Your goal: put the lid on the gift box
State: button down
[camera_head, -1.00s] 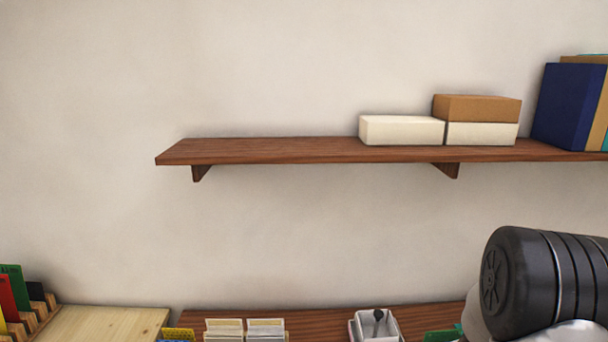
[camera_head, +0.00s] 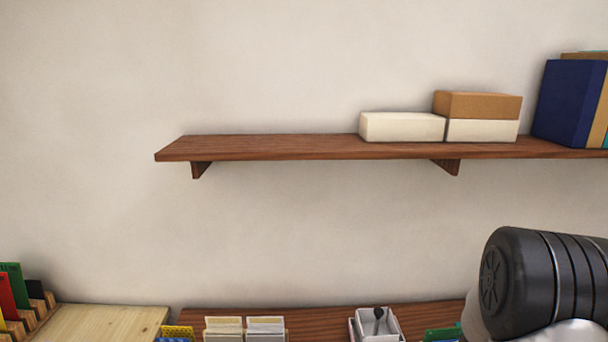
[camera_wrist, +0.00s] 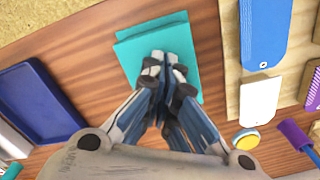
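A flat turquoise, box-like thing (camera_wrist: 138,53) lies on the brown wooden surface at the top middle of the wrist view. It shows two slightly offset turquoise layers; I cannot tell for sure whether these are the gift box and its lid. My gripper (camera_wrist: 164,66) is over it, with its fingertips drawn together and covering its middle and near part. I see nothing clearly held between the tips, and they hide whatever is directly beneath. In the head view my gripper is out of sight.
A dark blue tray (camera_wrist: 38,100) lies at left in the wrist view. Blue (camera_wrist: 264,35) and white (camera_wrist: 259,99) tags, a yellow-topped round piece (camera_wrist: 246,140) and a purple-handled tool (camera_wrist: 294,134) lie at right. In the head view, a wall shelf (camera_head: 270,149) carries boxes and books.

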jog(key=shift+f+b, duration=0.3)
jog(key=shift+f, duration=0.1)
dwell(0.8)
jog(key=shift+r+p, duration=2.8)
jog(key=shift+r, duration=0.7)
